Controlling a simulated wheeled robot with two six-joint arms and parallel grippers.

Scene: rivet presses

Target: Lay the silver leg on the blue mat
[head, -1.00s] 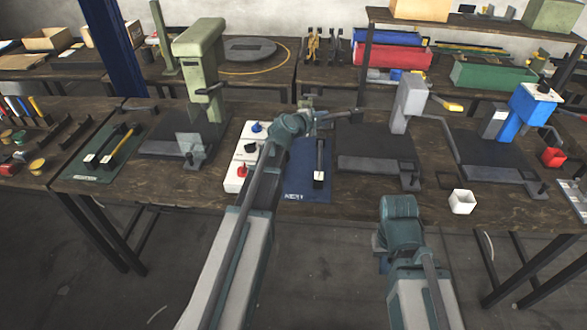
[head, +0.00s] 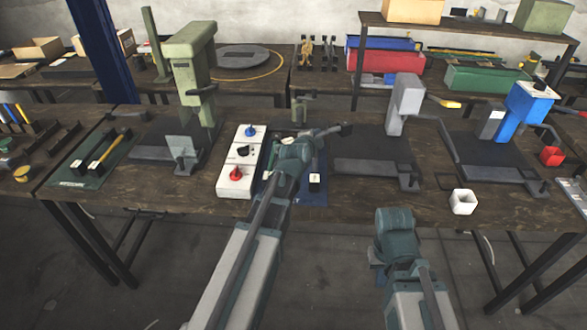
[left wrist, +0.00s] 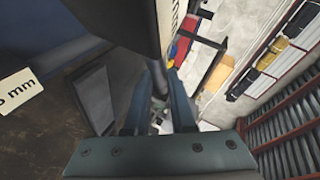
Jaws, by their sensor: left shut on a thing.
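The blue mat (head: 317,197) lies on the bench in the middle of the head view, partly hidden by my left arm. A dark bar with a white end label (head: 314,182) is on it. My left gripper (head: 343,131) is above the bench, just beyond the right side of the mat. It is shut on a piece that I take to be the silver leg; the leg is hard to make out in the head view. In the left wrist view, a dark grey piece (left wrist: 118,22) runs down towards the fingers (left wrist: 155,105).
The white control box (head: 236,175) with red, black and blue knobs stands left of the mat. The green press (head: 192,75) is further left, and the grey press (head: 404,105) is right. A white open cup (head: 463,201) is near the bench's front edge.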

